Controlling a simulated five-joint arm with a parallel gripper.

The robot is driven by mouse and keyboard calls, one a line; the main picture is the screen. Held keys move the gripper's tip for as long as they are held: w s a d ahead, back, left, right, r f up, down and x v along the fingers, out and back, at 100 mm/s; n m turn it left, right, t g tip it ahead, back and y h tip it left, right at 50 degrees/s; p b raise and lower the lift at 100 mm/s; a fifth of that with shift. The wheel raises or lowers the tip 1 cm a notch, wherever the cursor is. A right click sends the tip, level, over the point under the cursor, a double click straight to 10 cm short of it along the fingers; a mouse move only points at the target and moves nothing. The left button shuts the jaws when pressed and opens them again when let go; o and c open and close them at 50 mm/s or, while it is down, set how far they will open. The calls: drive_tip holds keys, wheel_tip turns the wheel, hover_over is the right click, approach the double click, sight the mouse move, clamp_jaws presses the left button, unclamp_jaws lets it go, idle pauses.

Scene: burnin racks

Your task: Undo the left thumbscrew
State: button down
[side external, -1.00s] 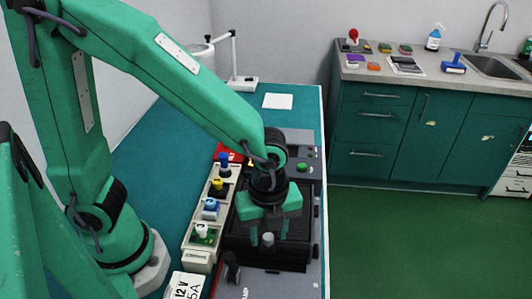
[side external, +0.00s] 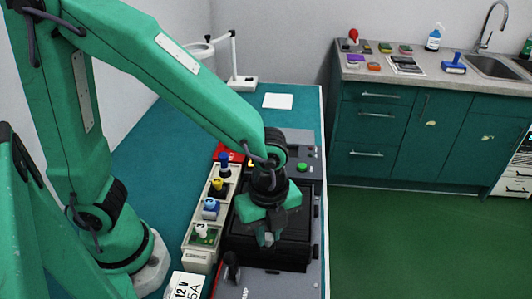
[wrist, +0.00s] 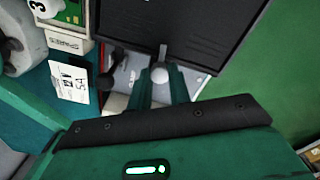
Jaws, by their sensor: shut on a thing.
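A pale round thumbscrew (wrist: 159,75) sits at the near edge of a black box (wrist: 185,25), between my gripper's fingers. My gripper (side external: 267,239) points down and is shut on it. In the side external view the fingers mostly hide the thumbscrew. In the wrist view one finger is on each side of my gripper (wrist: 160,84). The black box also shows in the side external view (side external: 293,257), below and behind the gripper. I see no second thumbscrew clearly.
A pale rack (side external: 197,263) with several coloured knobs stands left of the black box. A black lever (side external: 232,265) stands near the box's front left corner. A white "12 V 5A" card (side external: 188,284) is at the front left.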

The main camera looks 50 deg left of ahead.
drive_tip(key=n, duration=1.2)
drive_tip(key=shift+r+n, duration=0.1)
drive_tip(key=shift+n, duration=2.1)
drive_tip(key=c, duration=1.3)
unclamp_jaws()
